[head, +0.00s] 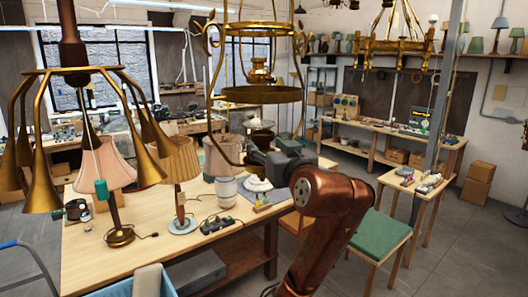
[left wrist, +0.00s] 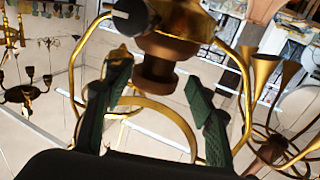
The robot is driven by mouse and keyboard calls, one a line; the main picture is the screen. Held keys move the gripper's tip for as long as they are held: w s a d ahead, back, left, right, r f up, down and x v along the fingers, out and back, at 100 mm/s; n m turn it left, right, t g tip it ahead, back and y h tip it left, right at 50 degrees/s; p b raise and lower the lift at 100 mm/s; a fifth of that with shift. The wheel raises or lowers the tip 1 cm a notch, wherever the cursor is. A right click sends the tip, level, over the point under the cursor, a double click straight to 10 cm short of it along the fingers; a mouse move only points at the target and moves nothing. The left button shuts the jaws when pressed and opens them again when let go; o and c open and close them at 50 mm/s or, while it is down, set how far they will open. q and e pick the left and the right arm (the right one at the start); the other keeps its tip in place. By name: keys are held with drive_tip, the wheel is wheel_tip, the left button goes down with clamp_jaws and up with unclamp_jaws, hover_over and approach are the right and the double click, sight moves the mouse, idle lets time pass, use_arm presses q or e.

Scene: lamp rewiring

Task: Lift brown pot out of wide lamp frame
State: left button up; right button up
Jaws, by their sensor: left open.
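The wide lamp frame (head: 262,95) is a hanging brass frame with curved side rods and a round ring, at the upper middle of the head view. A brass burner-like part (head: 258,73) sits inside it. My left gripper (head: 260,157) is just under the frame, its fingers hard to make out there. In the left wrist view, its green-padded fingers stand apart on either side of the brown pot (left wrist: 165,48), with gaps showing beside the pot's narrow foot. The frame's rod (left wrist: 243,85) curves around both. My right gripper is out of view.
A brass lamp with trumpet arms (head: 82,72) hangs at the left. Shaded lamps (head: 180,160), a white jar (head: 226,190) and small parts stand on the wooden table (head: 95,255). A green-topped stool (head: 378,236) is at the right, with open floor beyond.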

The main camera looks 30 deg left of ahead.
sight(265, 146)
use_arm(q)
drive_tip(key=x, duration=0.1)
drive_tip(key=p+x, duration=0.1)
drive_tip(key=x, duration=0.1)
drive_tip(key=shift+d+f+p, duration=0.1)
drive_tip(key=shift+f+p, duration=0.2)
drive_tip(key=shift+p+x, duration=0.35)
drive_tip(key=shift+x, duration=0.85)
drive_tip(key=shift+d+f, duration=0.1)
drive_tip(key=shift+f, duration=0.05)
drive_tip(key=shift+d, duration=0.1)
drive_tip(key=shift+c, duration=1.3)
drive_tip(key=c, duration=0.5)
clamp_jaws()
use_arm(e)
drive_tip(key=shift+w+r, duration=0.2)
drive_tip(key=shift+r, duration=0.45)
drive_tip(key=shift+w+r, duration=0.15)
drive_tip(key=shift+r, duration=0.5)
